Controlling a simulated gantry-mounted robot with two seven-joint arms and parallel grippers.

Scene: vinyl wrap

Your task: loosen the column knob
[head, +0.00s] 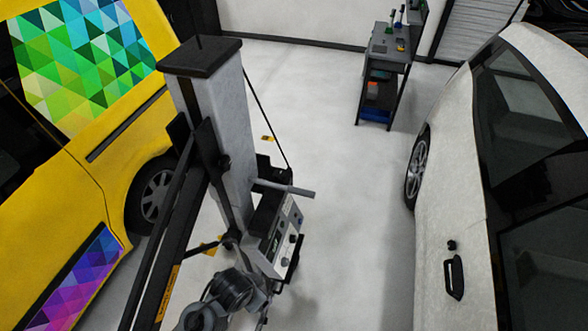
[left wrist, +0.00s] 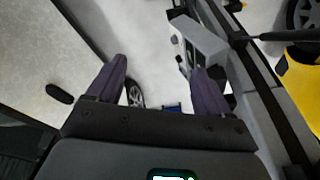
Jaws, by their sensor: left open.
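A tall grey column (head: 220,115) with a black cap stands left of centre in the head view. A small black knob (head: 223,162) sits on its side, beside a long black bar. A box with dark knobs (head: 284,238) is low on the column's right; it also shows in the left wrist view (left wrist: 182,50). My left gripper (left wrist: 157,92) is open, its two dark purple fingers wide apart with nothing held between them. In the head view its fingers cannot be made out; grey-black joints of my arm show at the bottom. My right gripper is not in view.
A yellow vehicle (head: 130,105) with coloured triangle wrap stands at left. A white car (head: 445,140) stands at right. A dark workbench (head: 385,70) with tools is at the back. The pale floor (head: 355,220) between column and white car is clear.

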